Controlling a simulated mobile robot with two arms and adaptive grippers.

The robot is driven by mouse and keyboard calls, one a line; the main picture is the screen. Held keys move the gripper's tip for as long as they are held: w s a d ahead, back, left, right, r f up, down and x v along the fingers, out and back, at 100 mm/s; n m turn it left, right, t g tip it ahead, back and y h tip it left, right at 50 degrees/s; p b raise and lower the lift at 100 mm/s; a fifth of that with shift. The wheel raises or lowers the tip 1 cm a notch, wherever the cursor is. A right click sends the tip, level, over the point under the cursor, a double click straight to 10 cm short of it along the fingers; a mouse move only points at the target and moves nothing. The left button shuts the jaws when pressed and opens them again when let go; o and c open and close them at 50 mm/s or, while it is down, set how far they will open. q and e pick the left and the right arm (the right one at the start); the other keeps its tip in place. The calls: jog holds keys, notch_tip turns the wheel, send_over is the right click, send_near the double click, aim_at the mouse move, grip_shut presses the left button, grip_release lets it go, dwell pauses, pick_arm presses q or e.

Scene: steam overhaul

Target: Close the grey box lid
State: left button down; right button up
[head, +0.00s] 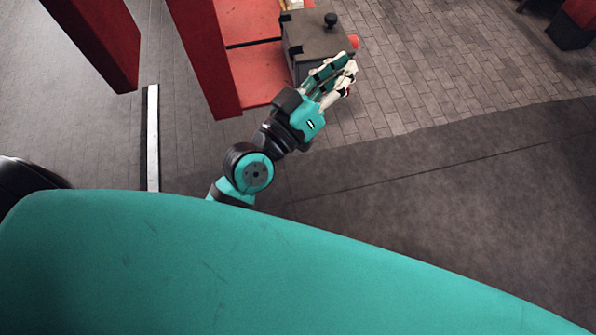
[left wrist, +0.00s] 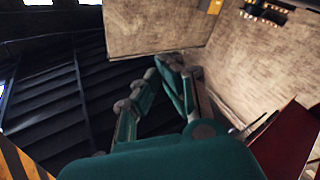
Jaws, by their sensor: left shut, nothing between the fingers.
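The grey box (head: 300,62) sits on a red bench at the top middle of the head view. Its grey lid (head: 316,36) has a black knob (head: 331,19) and lies over the box; I cannot tell whether it is fully seated. My left gripper (head: 345,66) is shut and empty, in front of the box's near right corner and hiding part of it. I cannot tell whether it touches the box. In the left wrist view its teal fingers (left wrist: 170,72) are close together, and I cannot make out the box for certain. My right gripper is not in view.
The red bench (head: 253,65) has a red post (head: 205,60) at its left, and another red post (head: 100,45) stands farther left. A red object (head: 353,42) shows at the box's right side. Brick-patterned floor (head: 450,70) is open to the right.

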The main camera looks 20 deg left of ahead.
pick_arm(q)
jog(key=s+a+f+m+g+y+b, duration=0.1)
jog(key=s+f+g, duration=0.1)
jog(key=f, duration=0.7)
jog(key=s+a+f+m+g+y, duration=0.1)
jog(key=s+a+f+g+y, duration=0.1)
jog(key=f, duration=0.7)
jog(key=s+a+f+g+y+b, duration=0.1)
jog(key=s+a+f+g, duration=0.1)
jog(key=f+g, duration=0.4)
notch_tip(320, 180, down, 3)
jog(key=shift+s+f+m+y+b, duration=0.2)
jog(key=shift+s+m+y+b, duration=0.15)
jog(key=shift+s, duration=0.45)
